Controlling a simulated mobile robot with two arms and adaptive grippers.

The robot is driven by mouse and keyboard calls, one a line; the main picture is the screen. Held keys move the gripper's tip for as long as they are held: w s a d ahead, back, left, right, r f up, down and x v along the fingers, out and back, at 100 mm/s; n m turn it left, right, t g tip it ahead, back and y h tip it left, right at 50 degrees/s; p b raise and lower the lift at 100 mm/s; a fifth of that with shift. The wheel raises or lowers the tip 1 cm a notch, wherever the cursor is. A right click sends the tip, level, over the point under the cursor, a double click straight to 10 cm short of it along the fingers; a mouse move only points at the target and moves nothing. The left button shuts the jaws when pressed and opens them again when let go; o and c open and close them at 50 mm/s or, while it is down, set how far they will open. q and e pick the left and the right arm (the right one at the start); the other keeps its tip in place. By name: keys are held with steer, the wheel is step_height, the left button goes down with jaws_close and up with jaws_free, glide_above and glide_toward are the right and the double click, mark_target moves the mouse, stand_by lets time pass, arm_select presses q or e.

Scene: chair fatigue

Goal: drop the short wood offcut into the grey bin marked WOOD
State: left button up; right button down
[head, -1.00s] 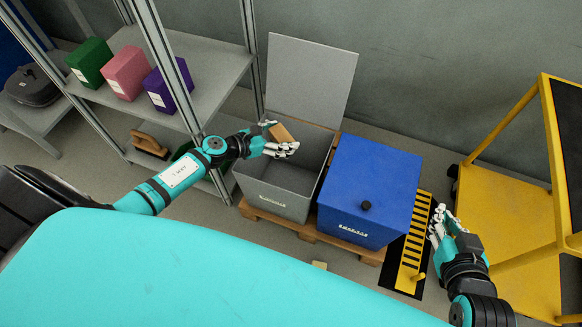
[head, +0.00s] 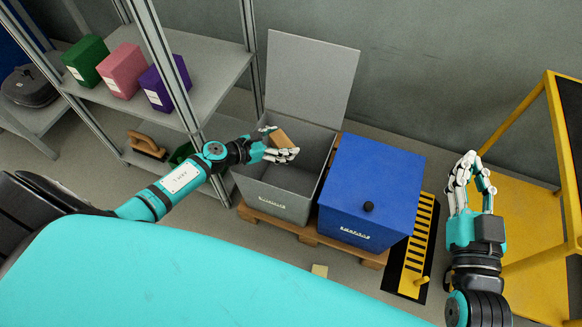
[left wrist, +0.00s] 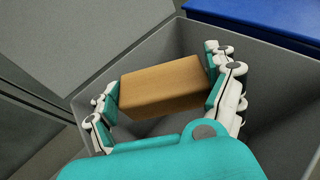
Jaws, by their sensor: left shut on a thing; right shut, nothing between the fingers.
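The short wood offcut (head: 283,138) is a small tan block. My left gripper (head: 279,143) is shut on it and holds it over the open mouth of a grey bin (head: 270,204). In the left wrist view the offcut (left wrist: 162,86) lies between the two fingers (left wrist: 166,88), with the bin's inside (left wrist: 190,38) around and below it. The bin's lid stands raised at the back; the label on its front is too small to read. My right gripper (head: 473,178) is shut and empty, in front of the yellow cart.
A closed blue bin (head: 372,185) stands right of the grey one, both on a wooden pallet (head: 308,237). A yellow cart (head: 512,205) is at right. A shelf (head: 205,85) with coloured boxes is at left.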

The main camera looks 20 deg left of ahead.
arm_select(q)
steer(key=o, duration=1)
steer(key=shift+c, duration=0.2)
steer(key=v, duration=1.2)
